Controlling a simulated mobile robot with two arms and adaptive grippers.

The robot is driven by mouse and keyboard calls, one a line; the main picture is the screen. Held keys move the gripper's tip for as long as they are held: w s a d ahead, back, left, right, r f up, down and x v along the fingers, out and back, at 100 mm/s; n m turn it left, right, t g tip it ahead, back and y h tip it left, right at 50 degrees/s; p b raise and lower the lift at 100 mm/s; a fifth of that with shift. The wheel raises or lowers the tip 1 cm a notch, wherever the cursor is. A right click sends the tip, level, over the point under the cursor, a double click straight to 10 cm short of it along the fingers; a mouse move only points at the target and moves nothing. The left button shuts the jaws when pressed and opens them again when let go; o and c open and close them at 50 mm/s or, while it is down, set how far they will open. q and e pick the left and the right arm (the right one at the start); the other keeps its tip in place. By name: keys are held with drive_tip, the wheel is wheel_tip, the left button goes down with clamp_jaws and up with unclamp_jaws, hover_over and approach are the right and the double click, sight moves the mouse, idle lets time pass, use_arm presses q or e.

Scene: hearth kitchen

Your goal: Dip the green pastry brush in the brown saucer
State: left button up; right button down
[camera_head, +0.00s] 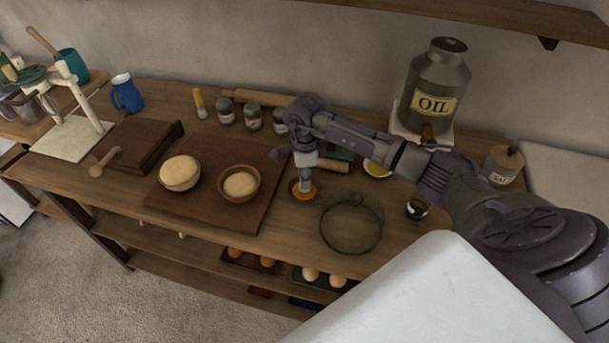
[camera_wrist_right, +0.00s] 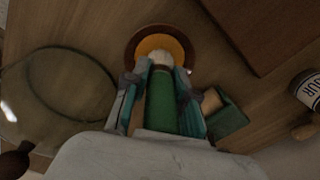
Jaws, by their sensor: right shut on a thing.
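The brown saucer (camera_head: 294,195) sits on the wooden counter, just right of the dark board, with yellow-orange liquid in it. It also shows in the right wrist view (camera_wrist_right: 131,47). My right gripper (camera_head: 305,178) is over the saucer, pointing down. In the wrist view the right gripper (camera_wrist_right: 160,84) is shut on the green pastry brush (camera_wrist_right: 161,108). The brush's pale bristle end lies over the yellow liquid; I cannot tell whether it touches. In the head view the fingers and arm largely hide the brush. My left gripper is not in view.
A round glass lid (camera_head: 352,240) lies close to the right of the saucer, with a small dark jar (camera_head: 417,209) beyond. Two dough bowls (camera_head: 180,173) are on the board (camera_head: 218,212). A green object (camera_wrist_right: 228,118) is near the gripper. The oil can (camera_head: 433,85) stands behind.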

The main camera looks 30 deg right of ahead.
drive_tip(key=shift+f+b, duration=0.5)
drive_tip(key=shift+b, duration=0.05)
idle(1.6)
drive_tip(key=shift+r+p, duration=2.05)
drive_tip(key=shift+r, duration=1.45)
